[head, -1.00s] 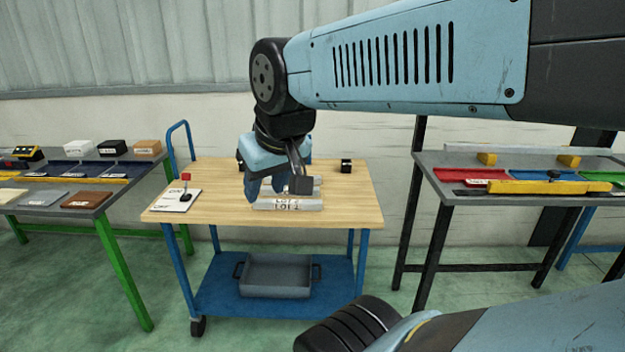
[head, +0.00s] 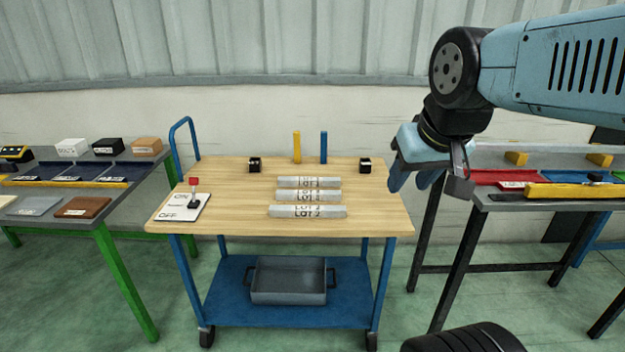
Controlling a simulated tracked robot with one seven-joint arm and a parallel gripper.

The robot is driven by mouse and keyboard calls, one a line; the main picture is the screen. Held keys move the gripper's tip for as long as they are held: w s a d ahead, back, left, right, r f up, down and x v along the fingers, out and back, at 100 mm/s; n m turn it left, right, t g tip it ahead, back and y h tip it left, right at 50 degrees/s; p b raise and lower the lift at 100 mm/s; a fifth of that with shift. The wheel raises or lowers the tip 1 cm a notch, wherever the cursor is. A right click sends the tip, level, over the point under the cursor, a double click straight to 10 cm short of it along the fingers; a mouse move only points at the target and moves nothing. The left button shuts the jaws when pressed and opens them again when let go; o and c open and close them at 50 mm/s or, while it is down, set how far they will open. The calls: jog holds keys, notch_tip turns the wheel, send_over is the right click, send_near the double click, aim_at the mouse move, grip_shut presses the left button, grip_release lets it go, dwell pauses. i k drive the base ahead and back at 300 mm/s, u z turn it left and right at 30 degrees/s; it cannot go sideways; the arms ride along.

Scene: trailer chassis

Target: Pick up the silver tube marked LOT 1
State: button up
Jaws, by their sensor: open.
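Three silver-white tubes lie side by side across the wooden cart top: a back tube (head: 308,183), a middle tube (head: 308,196) and a front tube (head: 307,211). Each has dark lettering on its side that begins like "LOT"; I cannot read the numbers surely, so I cannot tell which is LOT 1.
The cart top (head: 240,180) also holds an ON/OFF switch panel (head: 183,207), two small black blocks (head: 254,164), a yellow post (head: 297,146) and a blue post (head: 323,147). A grey tray (head: 288,280) sits on the lower shelf. Tables stand left and right.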

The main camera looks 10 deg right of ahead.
aim_at(288, 181)
jog(key=z, duration=0.35)
jog(key=i, duration=1)
jog(key=u, duration=0.35)
